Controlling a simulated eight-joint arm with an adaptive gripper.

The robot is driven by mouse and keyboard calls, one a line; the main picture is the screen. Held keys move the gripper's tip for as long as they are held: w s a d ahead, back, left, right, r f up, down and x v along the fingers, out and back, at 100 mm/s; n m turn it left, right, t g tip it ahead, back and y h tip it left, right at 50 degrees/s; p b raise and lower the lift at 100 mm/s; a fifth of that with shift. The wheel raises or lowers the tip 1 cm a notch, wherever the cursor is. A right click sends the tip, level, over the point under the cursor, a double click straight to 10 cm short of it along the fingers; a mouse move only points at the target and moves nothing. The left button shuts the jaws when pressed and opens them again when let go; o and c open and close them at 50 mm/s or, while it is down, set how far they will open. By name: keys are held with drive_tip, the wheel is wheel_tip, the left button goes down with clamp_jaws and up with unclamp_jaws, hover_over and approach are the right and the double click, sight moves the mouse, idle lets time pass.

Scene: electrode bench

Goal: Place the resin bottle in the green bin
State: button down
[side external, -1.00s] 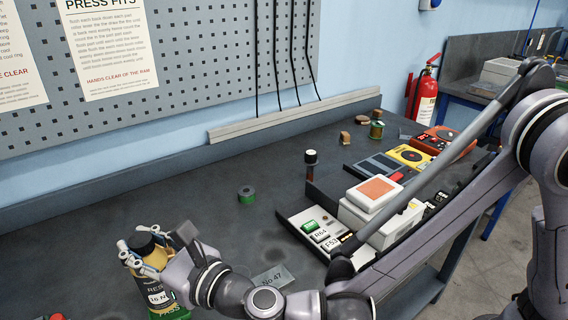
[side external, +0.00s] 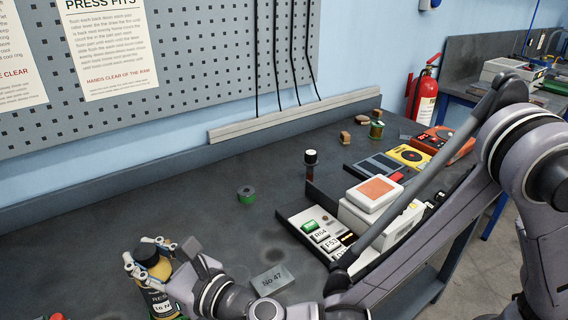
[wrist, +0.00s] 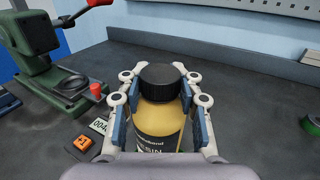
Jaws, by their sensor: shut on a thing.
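The resin bottle (side external: 157,280) is yellow with a black cap and a dark label, at the lower left of the side view. In the wrist view the bottle (wrist: 160,114) stands upright between the fingers, with its lower part out of sight. My gripper (side external: 152,262) is shut on the bottle, with one blue-padded finger on each side, as the wrist view also shows (wrist: 158,105). I cannot tell whether the bottle's base touches the bench. No green bin shows in either view.
A green press (wrist: 45,60) with a red handle stands at the left in the wrist view. A green ring (side external: 246,195) lies mid-bench. A grey block marked No 47 (side external: 272,281) is near my wrist. A tray of labelled parts (side external: 310,232) and meters (side external: 410,156) fill the right side.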

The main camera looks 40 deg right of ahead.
drive_tip(key=c, duration=0.9)
unclamp_jaws()
drive_tip(key=shift+r, duration=0.55)
drive_tip(key=v, duration=1.2)
drive_tip(key=x, duration=1.2)
drive_tip(key=shift+f, duration=0.5)
drive_tip(key=shift+r, duration=0.15)
